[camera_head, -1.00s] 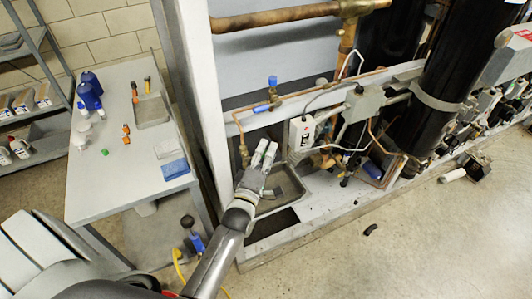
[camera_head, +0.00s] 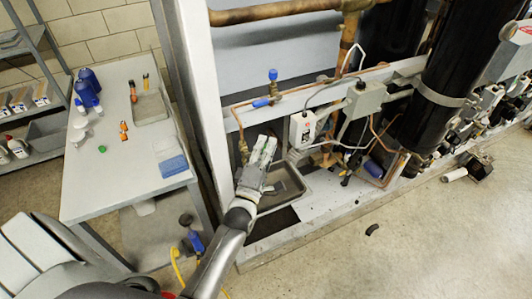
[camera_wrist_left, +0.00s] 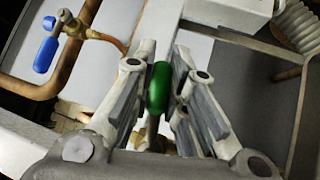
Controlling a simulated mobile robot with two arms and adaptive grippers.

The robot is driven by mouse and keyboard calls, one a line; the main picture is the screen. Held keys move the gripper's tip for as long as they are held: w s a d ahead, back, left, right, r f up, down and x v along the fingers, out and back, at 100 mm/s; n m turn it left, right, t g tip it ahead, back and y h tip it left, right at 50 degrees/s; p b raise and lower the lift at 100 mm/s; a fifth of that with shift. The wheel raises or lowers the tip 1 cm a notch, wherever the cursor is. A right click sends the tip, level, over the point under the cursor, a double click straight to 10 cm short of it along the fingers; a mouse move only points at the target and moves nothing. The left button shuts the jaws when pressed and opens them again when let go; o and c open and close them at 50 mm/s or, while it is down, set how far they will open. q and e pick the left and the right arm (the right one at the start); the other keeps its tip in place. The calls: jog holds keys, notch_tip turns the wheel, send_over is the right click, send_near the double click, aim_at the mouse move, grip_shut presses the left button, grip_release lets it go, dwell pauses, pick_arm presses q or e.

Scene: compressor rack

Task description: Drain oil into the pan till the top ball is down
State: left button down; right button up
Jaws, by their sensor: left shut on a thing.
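My left gripper (camera_head: 262,152) reaches low into the rack frame, beside the copper line at the front post. The knob is hidden by the fingers in the head view. The metal oil pan (camera_head: 294,184) sits on the rack floor, just right of and below the gripper; the arm covers part of it. I cannot make out oil in the pan, nor the sight-glass balls. My right gripper is not in view.
A brass valve with a blue handle (camera_head: 262,102) is on the pipe above; its blue handle also shows in the left wrist view (camera_wrist_left: 45,53). A white control box (camera_head: 302,130) is close right of the gripper. A table (camera_head: 95,185) with bottles and fittings stands left.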

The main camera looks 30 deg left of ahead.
pick_arm(q)
jog(key=n+t+y+b, duration=0.1)
jog(key=n+b, duration=0.1)
jog(key=b, duration=0.1)
jog(key=r+n+t+y+b, duration=0.1)
jog(key=n+y+b, duration=0.1)
jog(key=n+b, duration=0.1)
jog(key=s+r+n+y+b, duration=0.1)
jog(key=n+y+b, duration=0.1)
jog(key=b, duration=0.1)
jog(key=shift+a+n+t, duration=0.3)
jog(key=shift+a+t, duration=0.05)
jog(key=shift+t, duration=0.05)
jog(key=shift+s+a+r+n+y+b, duration=0.1)
jog(key=shift+r+n+y+b, duration=0.15)
jog(key=shift+n+y+b, duration=0.4)
jog(key=shift+s+a+r+n+y+b, duration=0.1)
jog(key=shift+r+n+y+b, duration=0.15)
jog(key=shift+n+y+b, duration=0.4)
jog(key=c, duration=1.4)
grip_release()
jog(key=shift+r, duration=0.1)
jog(key=shift+c, duration=0.2)
